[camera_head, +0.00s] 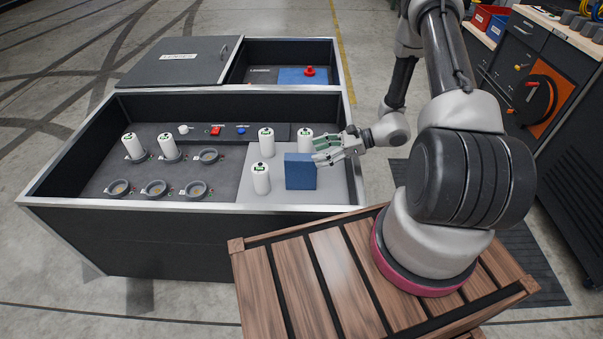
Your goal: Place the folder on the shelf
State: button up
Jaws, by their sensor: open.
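I see no plain folder and no clear shelf in this view. A blue upright block (300,176) stands on the light grey panel (331,186) in the right part of the dark open tote. My gripper (317,154) is open, by the block's upper right edge. Whether it touches the block I cannot tell. White cylinders with green marks stand around the block: one at its left (261,179), one behind it to the left (266,140), and one behind it (305,139), partly hidden.
The tote's metal rim (190,206) surrounds the work area. Two white cylinders (168,147) stand at round sockets on the left; several sockets (156,188) are empty. A red button (309,71) sits behind, beside a dark lid (180,62). A workbench (560,60) stands at right.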

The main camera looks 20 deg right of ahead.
aim_at(304, 157)
jog(key=x, duration=0.7)
grip_shut()
